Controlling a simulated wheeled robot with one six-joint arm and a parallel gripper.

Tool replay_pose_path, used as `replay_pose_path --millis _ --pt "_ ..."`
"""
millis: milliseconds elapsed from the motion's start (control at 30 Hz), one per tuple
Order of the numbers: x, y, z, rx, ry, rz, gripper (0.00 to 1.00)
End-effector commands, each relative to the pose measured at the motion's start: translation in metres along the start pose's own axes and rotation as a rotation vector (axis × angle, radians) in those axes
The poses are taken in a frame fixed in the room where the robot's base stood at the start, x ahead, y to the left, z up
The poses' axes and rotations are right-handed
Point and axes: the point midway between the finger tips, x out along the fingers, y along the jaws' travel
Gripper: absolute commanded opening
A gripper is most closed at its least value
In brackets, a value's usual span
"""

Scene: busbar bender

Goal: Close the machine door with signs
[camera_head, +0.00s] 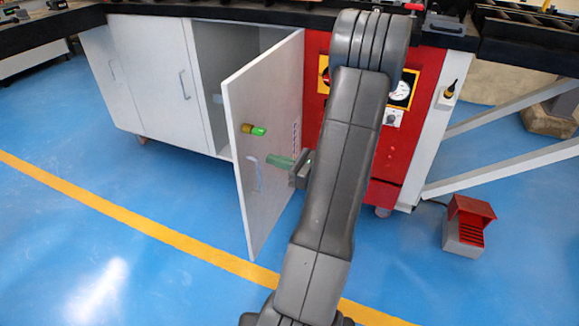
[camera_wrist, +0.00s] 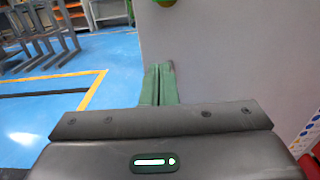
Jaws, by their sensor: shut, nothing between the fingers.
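The white machine door (camera_head: 272,95) stands swung open from the cabinet, with its far right edge by the red panel. Its outer face carries a handle (camera_head: 254,174), a small yellow-and-green piece (camera_head: 253,129) and a narrow printed strip near the far edge. My gripper (camera_head: 272,160) is shut and empty, with its green fingers in front of this outer face, near the handle. In the wrist view, the shut fingers (camera_wrist: 158,68) point along the grey-looking door surface (camera_wrist: 235,55). I cannot tell whether they touch it.
The open cabinet compartment (camera_head: 213,60) lies behind the door, with shut white doors (camera_head: 150,75) to its left. A red panel (camera_head: 315,110) with a gauge is partly hidden by my arm. A red foot pedal (camera_head: 468,225) stands at the right. The blue floor in front is clear.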

Motion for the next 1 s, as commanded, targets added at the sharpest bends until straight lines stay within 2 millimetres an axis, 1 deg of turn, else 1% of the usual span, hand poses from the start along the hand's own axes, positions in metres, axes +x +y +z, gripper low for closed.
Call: replay_pose_path --millis 33,200,300,400,567,1000 --pt "0.011 0.001 -0.002 -0.002 -0.001 0.005 0.00" --pt "0.041 0.001 -0.002 -0.002 0.000 0.004 0.00" --pt "0.055 0.001 -0.002 -0.002 -0.001 0.004 0.00" --pt "0.064 0.001 -0.001 -0.003 0.001 0.002 0.00" --pt "0.071 0.000 0.000 -0.002 0.000 0.001 0.00" --pt "0.073 0.000 0.000 -0.001 0.000 -0.002 0.00"
